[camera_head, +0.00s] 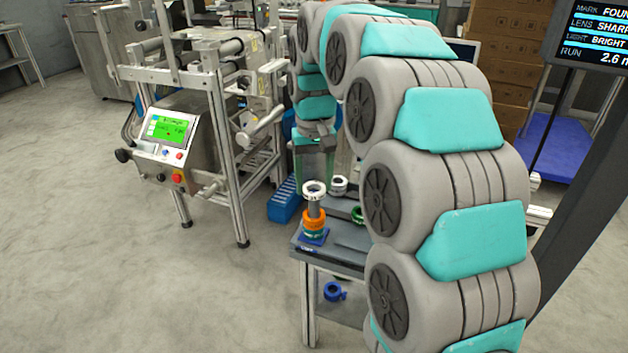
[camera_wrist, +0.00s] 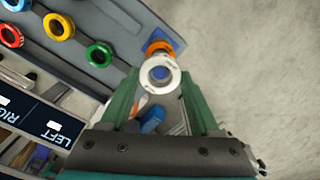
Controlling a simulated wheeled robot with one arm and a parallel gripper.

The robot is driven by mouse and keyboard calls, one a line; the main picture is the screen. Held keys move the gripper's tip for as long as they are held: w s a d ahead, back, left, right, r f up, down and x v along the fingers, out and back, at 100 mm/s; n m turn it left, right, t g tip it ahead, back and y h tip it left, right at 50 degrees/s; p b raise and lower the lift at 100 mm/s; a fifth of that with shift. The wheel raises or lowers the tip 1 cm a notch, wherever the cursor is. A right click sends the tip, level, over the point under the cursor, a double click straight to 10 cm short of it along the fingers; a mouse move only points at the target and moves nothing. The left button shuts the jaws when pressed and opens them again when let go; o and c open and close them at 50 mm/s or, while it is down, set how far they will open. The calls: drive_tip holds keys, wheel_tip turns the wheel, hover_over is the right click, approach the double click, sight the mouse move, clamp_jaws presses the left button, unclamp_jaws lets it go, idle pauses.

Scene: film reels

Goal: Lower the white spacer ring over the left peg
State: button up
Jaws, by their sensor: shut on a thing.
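The white spacer ring (camera_head: 314,188) is at the top of a grey peg (camera_head: 314,211) at the table's left end. My gripper is shut on the ring, which shows between its green fingertips in the wrist view (camera_wrist: 160,74). A grey-blue round shape, apparently the peg's top, shows inside the ring's hole. I cannot tell whether the ring is around the peg tip or just above it. Orange rings (camera_head: 313,222) are stacked low on the peg, with a green edge beneath, over a blue base (camera_head: 312,238). The wrist view shows the orange ring (camera_wrist: 158,47) partly behind the white one.
A pale ring (camera_head: 338,186) and a green ring (camera_head: 357,214) are farther right on the table. The wrist view shows yellow (camera_wrist: 58,27), red (camera_wrist: 16,5) and green (camera_wrist: 99,54) rings on a grey tray. A blue ring (camera_head: 335,291) lies below the tabletop. A machine stands left.

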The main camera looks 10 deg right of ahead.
sight(314, 192)
drive_tip(key=shift+f+b, duration=0.45)
drive_tip(key=shift+f, duration=0.8)
drive_tip(key=shift+f, duration=0.3)
drive_tip(key=shift+f, duration=0.6)
idle(0.4)
drive_tip(key=o, duration=1.4)
drive_tip(key=shift+o, duration=0.2)
drive_tip(key=shift+r+b, duration=0.45)
drive_tip(key=shift+r, duration=3.5)
